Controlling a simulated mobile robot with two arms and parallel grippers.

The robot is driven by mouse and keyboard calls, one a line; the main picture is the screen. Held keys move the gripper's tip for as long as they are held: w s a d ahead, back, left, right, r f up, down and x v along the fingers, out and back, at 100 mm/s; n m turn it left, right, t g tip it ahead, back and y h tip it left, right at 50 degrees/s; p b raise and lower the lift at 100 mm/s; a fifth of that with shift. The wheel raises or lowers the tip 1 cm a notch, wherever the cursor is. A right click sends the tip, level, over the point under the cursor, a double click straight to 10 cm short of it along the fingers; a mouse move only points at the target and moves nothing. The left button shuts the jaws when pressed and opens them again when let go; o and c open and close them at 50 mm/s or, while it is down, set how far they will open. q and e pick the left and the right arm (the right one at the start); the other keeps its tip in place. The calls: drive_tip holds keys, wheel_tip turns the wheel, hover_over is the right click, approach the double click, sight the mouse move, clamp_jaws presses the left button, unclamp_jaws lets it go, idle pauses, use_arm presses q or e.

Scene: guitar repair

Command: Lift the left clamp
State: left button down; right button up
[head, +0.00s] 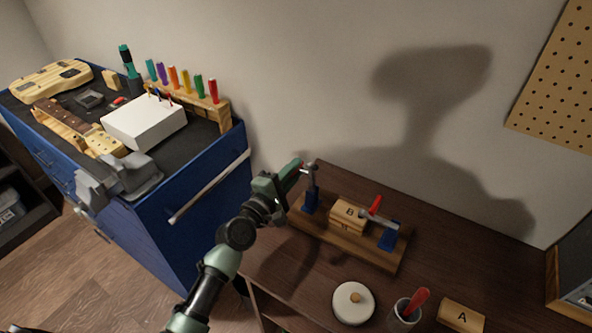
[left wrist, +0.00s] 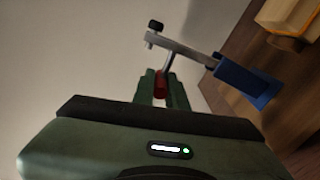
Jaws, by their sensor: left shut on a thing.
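The left clamp (head: 310,202) has a blue base, a metal arm and a red handle, and stands at the left end of a wooden board (head: 345,247). My left gripper (head: 292,172) is shut on its red handle. In the left wrist view the gripper (left wrist: 161,88) has the red handle (left wrist: 160,79) between its fingers. The clamp's metal arm stands up above the blue base (left wrist: 246,82), clear of the block. The right clamp (head: 388,236), also blue with a red handle, is at the board's right end. My right gripper is out of view.
A wooden block marked B (head: 348,214) sits on the board between the clamps. A round white lid (head: 353,303), a cup (head: 404,314) with a red item and a block marked A (head: 461,316) are nearer the front. A blue cabinet (head: 195,215) stands left.

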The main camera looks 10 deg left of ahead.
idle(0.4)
use_arm(q)
drive_tip(key=c, duration=1.4)
unclamp_jaws()
drive_tip(key=shift+c, duration=0.2)
drive_tip(key=b+v, duration=0.1)
drive_tip(key=v, duration=0.6)
drive_tip(key=shift+s, duration=0.3)
drive_tip(key=shift+s+a+f, duration=0.1)
drive_tip(key=shift+a, duration=0.05)
